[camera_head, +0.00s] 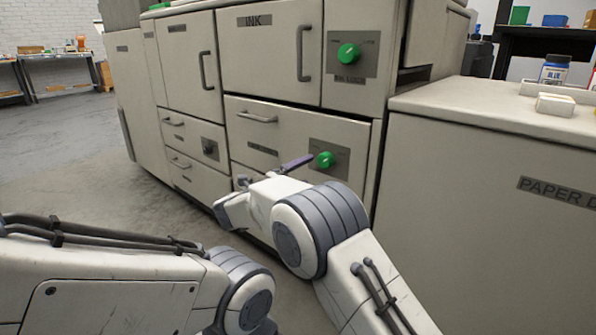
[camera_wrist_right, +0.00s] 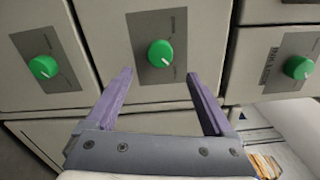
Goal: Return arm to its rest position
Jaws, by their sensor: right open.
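My right arm (camera_head: 355,265) reaches forward from the bottom of the head view toward a large beige printing machine. Its right gripper (camera_head: 301,162) has purple fingers, which show in front of a drawer with a green knob (camera_head: 324,159). In the right wrist view the right gripper (camera_wrist_right: 159,76) is open, its two purple fingers well apart with nothing between them. A green knob (camera_wrist_right: 160,53) on a grey plate appears beyond the gap, clear of both fingers. My left arm (camera_head: 110,290) lies across the lower left of the head view; its gripper is out of frame.
The machine has an INK door (camera_head: 268,55) with a handle, and an upper green knob (camera_head: 348,53). Open grey floor (camera_head: 70,160) lies to the left.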

